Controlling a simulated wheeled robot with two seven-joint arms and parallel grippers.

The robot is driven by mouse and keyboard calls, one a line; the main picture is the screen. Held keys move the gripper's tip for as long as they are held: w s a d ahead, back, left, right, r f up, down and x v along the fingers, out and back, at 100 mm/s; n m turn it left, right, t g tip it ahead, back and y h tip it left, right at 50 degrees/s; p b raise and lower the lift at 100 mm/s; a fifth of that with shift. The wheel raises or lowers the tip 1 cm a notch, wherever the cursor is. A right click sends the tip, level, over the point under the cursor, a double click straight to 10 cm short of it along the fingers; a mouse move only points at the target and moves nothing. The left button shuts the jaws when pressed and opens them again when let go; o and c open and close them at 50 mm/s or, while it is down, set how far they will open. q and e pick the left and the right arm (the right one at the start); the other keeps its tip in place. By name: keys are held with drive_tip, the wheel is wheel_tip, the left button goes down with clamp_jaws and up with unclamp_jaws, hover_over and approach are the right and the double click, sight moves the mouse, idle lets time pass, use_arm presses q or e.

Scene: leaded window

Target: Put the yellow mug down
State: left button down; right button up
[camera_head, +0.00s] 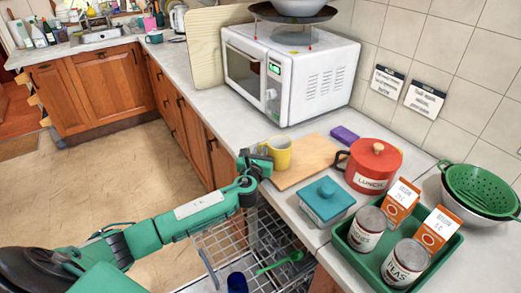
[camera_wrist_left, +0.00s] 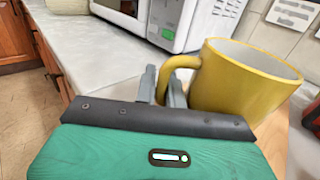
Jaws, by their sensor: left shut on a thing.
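The yellow mug (camera_head: 281,153) is upright in the head view, at the left end of the wooden board (camera_head: 312,158). My left gripper (camera_head: 257,160) is on the mug's left side, over the counter's front edge. In the left wrist view my left gripper (camera_wrist_left: 165,86) is shut on the handle of the yellow mug (camera_wrist_left: 240,82), whose open rim faces up. The mug's base is partly hidden, and I cannot tell whether it touches the board. My right gripper is not in view.
A white microwave (camera_head: 290,75) stands behind the mug. A red lunch pot (camera_head: 371,168), a teal lidded box (camera_head: 327,200) and a purple block (camera_head: 344,134) are to the right. The board's middle is clear.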

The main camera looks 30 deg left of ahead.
use_arm(q)
drive_tip(key=c, duration=1.5)
unclamp_jaws()
drive_tip(key=shift+f, duration=0.1)
drive_tip(key=shift+r, duration=0.25)
drive_tip(key=b+v, duration=0.1)
drive_tip(key=v, duration=1.1)
drive_tip(key=shift+f, duration=0.2)
